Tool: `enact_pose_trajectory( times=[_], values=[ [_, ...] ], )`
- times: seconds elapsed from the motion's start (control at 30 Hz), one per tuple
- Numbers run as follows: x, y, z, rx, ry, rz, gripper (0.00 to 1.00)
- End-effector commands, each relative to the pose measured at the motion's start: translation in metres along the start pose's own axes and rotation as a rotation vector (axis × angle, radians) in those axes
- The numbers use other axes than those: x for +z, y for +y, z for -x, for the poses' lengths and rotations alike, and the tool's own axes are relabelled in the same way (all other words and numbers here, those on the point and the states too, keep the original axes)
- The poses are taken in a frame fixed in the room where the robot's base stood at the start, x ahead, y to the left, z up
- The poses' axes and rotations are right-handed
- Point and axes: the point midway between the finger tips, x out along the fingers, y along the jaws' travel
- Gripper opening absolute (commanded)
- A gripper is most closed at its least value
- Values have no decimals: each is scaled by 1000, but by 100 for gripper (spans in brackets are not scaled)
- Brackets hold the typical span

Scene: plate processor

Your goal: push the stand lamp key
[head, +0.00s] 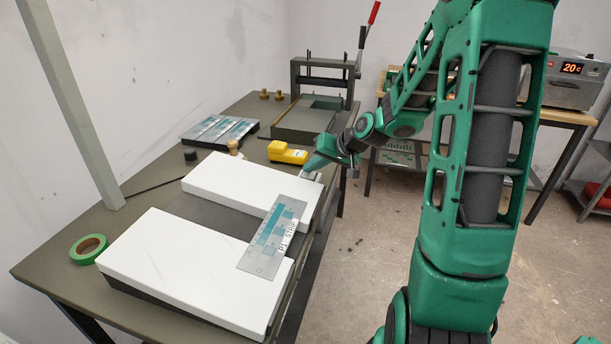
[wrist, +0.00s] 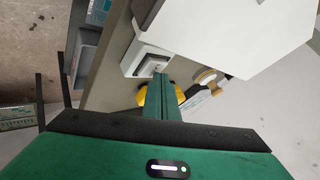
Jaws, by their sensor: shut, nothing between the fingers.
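A small white box with a grey square key (wrist: 150,66) shows in the wrist view, beside the edge of a white-topped stand block (wrist: 235,35). I take this key to be the stand lamp key. In the head view the box (head: 313,177) is small at the right end of the far white block (head: 225,178). My gripper (wrist: 160,82) is shut and empty, with its tips close to the key in the picture. Whether they touch it I cannot tell. In the head view my gripper (head: 308,167) is above the box.
A yellow device (head: 287,152) sits just behind my gripper. A marked metal plate (head: 272,238) bridges the two white blocks. Green tape (head: 88,249), dark plates (head: 219,131) and a press with a red-tipped lever (head: 323,78) share the bench.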

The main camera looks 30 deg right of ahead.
Motion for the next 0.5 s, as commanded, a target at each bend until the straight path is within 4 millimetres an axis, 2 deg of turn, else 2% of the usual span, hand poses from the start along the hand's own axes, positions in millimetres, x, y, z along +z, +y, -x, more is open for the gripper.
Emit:
enact_pose_trajectory(
  times=[0.5],
  values=[
    [-2, -2, 2, 0, 1, 0, 0]
  ],
)
